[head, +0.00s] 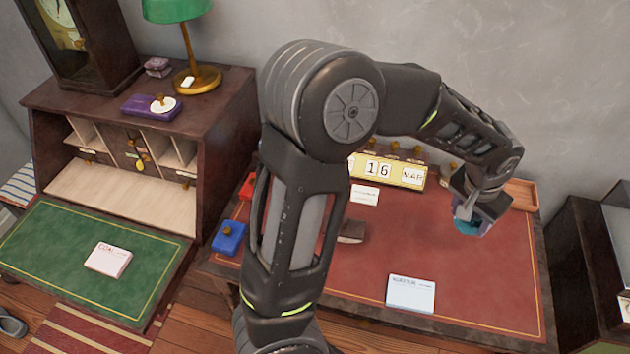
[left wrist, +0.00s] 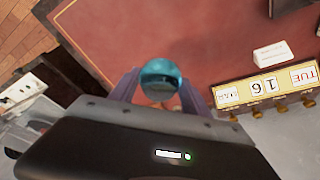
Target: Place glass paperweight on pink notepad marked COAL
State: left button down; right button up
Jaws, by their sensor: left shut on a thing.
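The glass paperweight (left wrist: 160,80) is a blue-teal ball between the fingers of my left gripper in the left wrist view. In the head view my left gripper (head: 468,222) is shut on it, over the right back part of the red desk top, and only a bit of the teal paperweight (head: 466,226) shows there. Whether it touches the desk I cannot tell. The pink notepad marked COAL (head: 108,260) lies on the green writing surface (head: 60,245) of the bureau at the left. My right gripper is not in view.
My left arm crosses the middle of the head view. The red desk (head: 510,300) holds a yellow date block (head: 390,170), a white-blue notepad (head: 410,293), a blue box (head: 230,238) and a wooden tray (head: 522,193). A green lamp (head: 192,50) stands on the bureau. Much of the green surface is clear.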

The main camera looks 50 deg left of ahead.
aim_at(108, 258)
jog(key=k+j, duration=0.2)
jog(key=k, duration=0.2)
jog(key=k+j, duration=0.2)
jog(key=k, duration=0.15)
jog(key=k+j, duration=0.2)
jog(key=k, duration=0.2)
jog(key=u, duration=1.2)
